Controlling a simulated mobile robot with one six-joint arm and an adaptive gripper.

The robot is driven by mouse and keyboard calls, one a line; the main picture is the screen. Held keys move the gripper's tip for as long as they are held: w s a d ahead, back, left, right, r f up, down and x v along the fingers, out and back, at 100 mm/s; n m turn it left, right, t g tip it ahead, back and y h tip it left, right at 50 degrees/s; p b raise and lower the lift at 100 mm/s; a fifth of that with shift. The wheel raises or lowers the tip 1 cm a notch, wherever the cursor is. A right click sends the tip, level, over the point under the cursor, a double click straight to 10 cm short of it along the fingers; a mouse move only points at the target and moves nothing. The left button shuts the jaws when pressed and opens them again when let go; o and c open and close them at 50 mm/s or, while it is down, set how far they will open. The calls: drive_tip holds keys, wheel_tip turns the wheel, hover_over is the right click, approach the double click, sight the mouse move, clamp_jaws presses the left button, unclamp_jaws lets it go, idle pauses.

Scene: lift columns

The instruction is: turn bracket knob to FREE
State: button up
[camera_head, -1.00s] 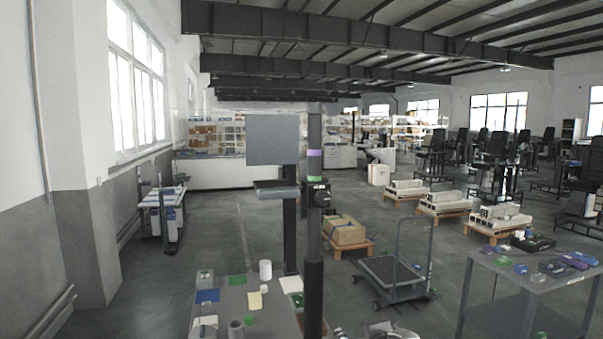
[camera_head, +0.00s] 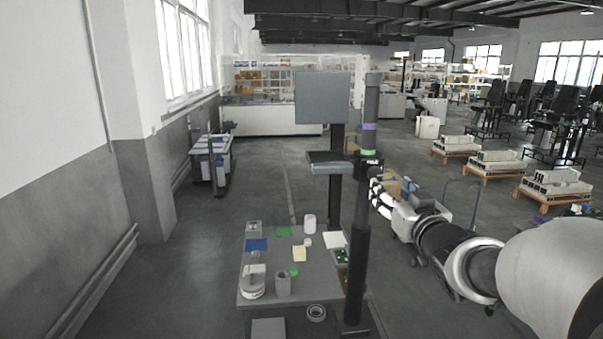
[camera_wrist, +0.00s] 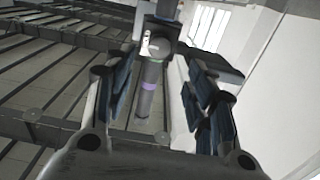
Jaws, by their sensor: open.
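The bracket knob (camera_wrist: 155,42) shows in the wrist view as a dark block with a white pointer mark, on the bracket around the dark lift column (camera_wrist: 145,105). It lies between and beyond my gripper's fingers (camera_wrist: 157,72), which are spread open and empty. I see no contact with the knob. My gripper (camera_head: 377,182) is beside the column's right side, at bracket height, and covers the knob there. The knob's lettering is not readable.
A grey table (camera_head: 262,222) with small parts, cups and cards stands by the column's foot. A grey panel (camera_head: 322,97) is on a second post behind. Pallets with castings (camera_head: 552,186) stand at right.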

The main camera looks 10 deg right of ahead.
sight(377, 174)
drive_tip(key=w, duration=0.9)
drive_tip(key=shift+w+r, duration=0.1)
drive_tip(key=shift+w, duration=0.2)
drive_tip(key=c, duration=1.1)
drive_tip(key=shift+o, duration=0.2)
